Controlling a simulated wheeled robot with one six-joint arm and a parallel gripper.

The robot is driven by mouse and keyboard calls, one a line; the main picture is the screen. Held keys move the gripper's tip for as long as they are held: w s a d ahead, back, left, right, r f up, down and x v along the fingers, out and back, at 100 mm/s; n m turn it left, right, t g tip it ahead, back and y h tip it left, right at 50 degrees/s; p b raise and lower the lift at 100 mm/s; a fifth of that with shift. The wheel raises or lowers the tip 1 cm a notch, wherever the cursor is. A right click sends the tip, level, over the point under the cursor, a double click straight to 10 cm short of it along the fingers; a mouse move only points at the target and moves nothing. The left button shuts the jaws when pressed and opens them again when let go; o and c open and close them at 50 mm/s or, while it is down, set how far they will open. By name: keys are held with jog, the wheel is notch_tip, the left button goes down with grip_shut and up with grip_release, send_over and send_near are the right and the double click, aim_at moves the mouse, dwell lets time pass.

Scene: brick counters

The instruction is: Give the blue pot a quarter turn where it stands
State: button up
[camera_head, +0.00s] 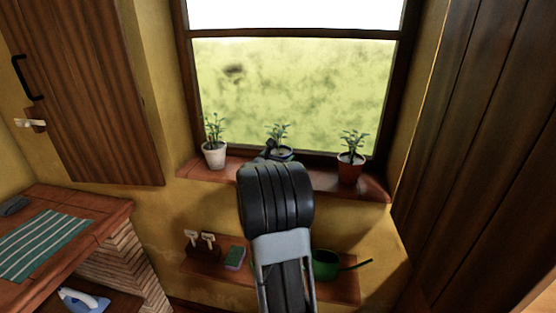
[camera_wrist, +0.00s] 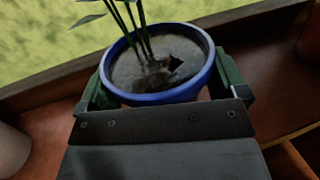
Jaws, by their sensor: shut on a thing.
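The blue pot (camera_wrist: 166,97) holds dark soil and a green-leaved plant. It fills the middle of the wrist view, between the two fingers of my gripper (camera_wrist: 165,95), which are shut on its sides. In the head view the blue pot (camera_head: 283,154) stands at the middle of the window sill, mostly hidden behind my arm; its plant shows above. The pot looks upright. Its base is hidden, so I cannot tell whether it touches the sill.
On the sill (camera_head: 333,185), a white pot (camera_head: 214,156) stands to the left and a red-brown pot (camera_head: 350,170) to the right, both with plants. The window is close behind. A lower shelf holds a sponge (camera_head: 235,257) and a green watering can (camera_head: 326,265).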

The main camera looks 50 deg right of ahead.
dwell(0.3)
jog(key=o, duration=0.9)
jog(key=shift+o, duration=0.2)
jog(key=b+v, duration=0.2)
jog(key=v, duration=1.2)
